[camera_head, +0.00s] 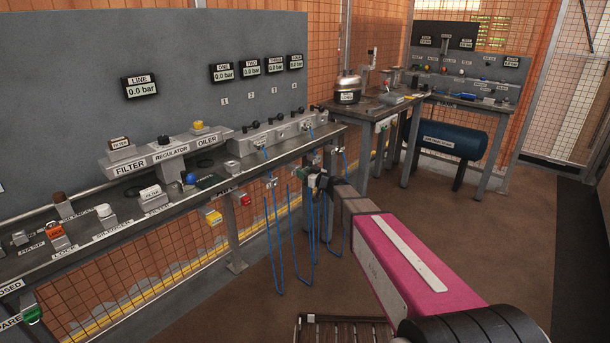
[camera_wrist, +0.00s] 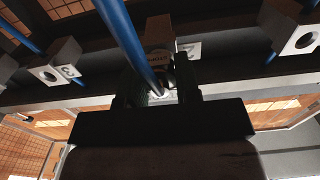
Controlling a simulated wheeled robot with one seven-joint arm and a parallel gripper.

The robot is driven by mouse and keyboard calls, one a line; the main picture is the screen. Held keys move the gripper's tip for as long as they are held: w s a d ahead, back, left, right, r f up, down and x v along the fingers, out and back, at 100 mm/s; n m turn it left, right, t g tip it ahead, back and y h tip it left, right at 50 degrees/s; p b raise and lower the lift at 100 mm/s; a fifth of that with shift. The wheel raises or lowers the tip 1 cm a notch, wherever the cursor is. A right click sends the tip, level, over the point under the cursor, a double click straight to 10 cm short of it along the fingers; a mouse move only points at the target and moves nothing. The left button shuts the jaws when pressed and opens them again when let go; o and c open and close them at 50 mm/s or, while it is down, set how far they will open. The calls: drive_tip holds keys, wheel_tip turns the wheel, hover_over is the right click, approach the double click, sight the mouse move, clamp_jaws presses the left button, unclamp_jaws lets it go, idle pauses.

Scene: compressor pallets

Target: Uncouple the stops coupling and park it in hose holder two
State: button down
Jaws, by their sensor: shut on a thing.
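My gripper (camera_wrist: 158,92) is shut on the stops coupling (camera_wrist: 159,62), a small brownish piece with a pale, hardly readable label. A thick blue hose (camera_wrist: 122,35) runs from it toward the upper left. The coupling is at the plate marked 2 (camera_wrist: 190,48), in front of the dark bench edge. Whether it sits in hose holder two or only close to it is hidden by the fingers and the hose. In the head view my gripper (camera_head: 318,182) is at the right end of the long bench, and the coupling is too small to make out there.
A holder block with a hole (camera_wrist: 50,74), beside the mark 3, is at the left; another block (camera_wrist: 305,40) is at the right. Blue hoses (camera_head: 277,240) hang in loops below the long bench (camera_head: 130,205).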

drive_tip(key=shift+w, duration=0.1)
drive_tip(key=c, duration=0.8)
unclamp_jaws()
drive_tip(key=shift+o, duration=0.2)
drive_tip(key=v, duration=1)
drive_tip(key=shift+s+d, duration=0.25)
drive_tip(key=shift+s, duration=0.05)
